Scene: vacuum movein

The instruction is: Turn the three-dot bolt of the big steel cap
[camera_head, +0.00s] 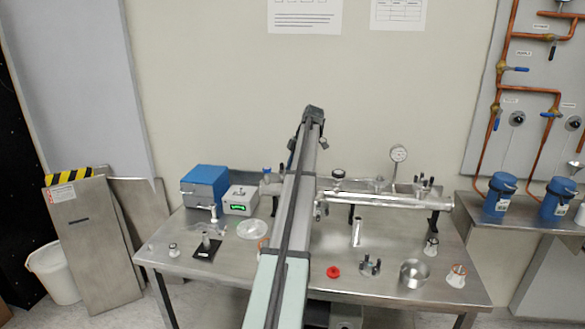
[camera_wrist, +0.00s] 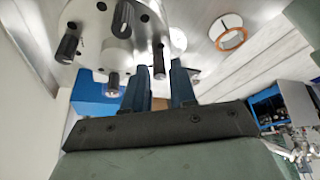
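In the wrist view a round steel cap (camera_wrist: 95,15) fills the upper left, cut off by the top edge. Several dark-headed bolts stand out from it. My gripper (camera_wrist: 159,66) is at its lower right, with two dark blue fingers apart. One bolt (camera_wrist: 159,45) points down towards the gap between the fingertips; I cannot tell if they touch it. Other bolts show at the left (camera_wrist: 68,45), the top (camera_wrist: 123,18) and below (camera_wrist: 112,82). No dot marks are readable. In the head view my arm hides the gripper.
A blue box (camera_head: 205,187) and a meter (camera_head: 240,200) stand left. A red knob (camera_head: 333,271), a bolted part (camera_head: 370,266) and a steel cup (camera_head: 415,272) are in front.

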